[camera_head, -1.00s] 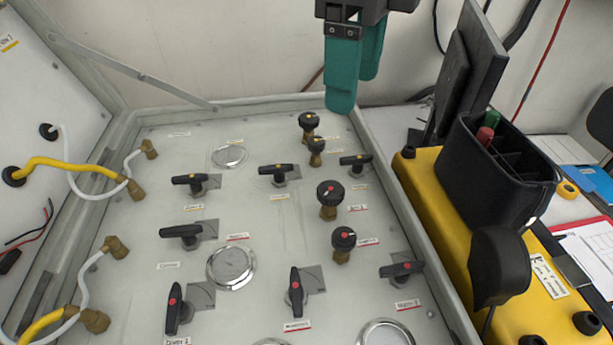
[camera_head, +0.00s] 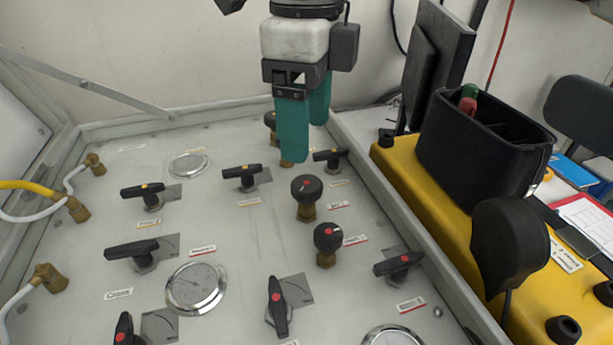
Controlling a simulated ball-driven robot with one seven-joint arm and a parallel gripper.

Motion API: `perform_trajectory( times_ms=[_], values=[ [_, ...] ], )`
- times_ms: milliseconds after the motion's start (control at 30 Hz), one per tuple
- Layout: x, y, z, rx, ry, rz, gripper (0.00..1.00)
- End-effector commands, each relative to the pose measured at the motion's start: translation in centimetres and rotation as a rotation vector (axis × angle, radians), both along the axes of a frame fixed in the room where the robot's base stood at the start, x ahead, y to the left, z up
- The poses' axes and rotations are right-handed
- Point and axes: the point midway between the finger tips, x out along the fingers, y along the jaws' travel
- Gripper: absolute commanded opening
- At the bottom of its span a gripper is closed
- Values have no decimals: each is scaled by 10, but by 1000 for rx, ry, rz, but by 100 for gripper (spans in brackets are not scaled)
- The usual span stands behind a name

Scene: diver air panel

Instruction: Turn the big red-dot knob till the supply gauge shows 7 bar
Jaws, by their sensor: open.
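Two round black knobs with red marks stand on brass stems on the panel. The upper one (camera_head: 306,188) looks slightly bigger than the lower one (camera_head: 328,237). My gripper (camera_head: 305,142), with teal fingers, is open and empty, above and behind the upper red-dot knob, apart from it. It partly hides a black knob (camera_head: 270,119) behind it. Round gauges show at the back left (camera_head: 188,165), mid left (camera_head: 196,287) and, cut off, at the bottom edge (camera_head: 393,337). I cannot tell which is the supply gauge, and their readings are too small to read.
Several black lever handles surround the knobs, including one close right of my gripper (camera_head: 328,157) and one at right (camera_head: 398,263). The panel's raised frame (camera_head: 400,200) runs along the right. Beyond it are a yellow case and a black bin (camera_head: 480,145).

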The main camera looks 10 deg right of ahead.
Motion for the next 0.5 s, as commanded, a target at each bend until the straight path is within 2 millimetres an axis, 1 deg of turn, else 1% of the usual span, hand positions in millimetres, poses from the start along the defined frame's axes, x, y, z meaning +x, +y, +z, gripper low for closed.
perform_trajectory(
  times_ms=[33,100,300,500],
  values=[
    [0,0,-11,0,3,1,71],
    [0,0,-24,0,4,1,71],
    [-1,0,-58,0,3,1,71],
    [0,0,-78,1,2,0,71]
  ],
)
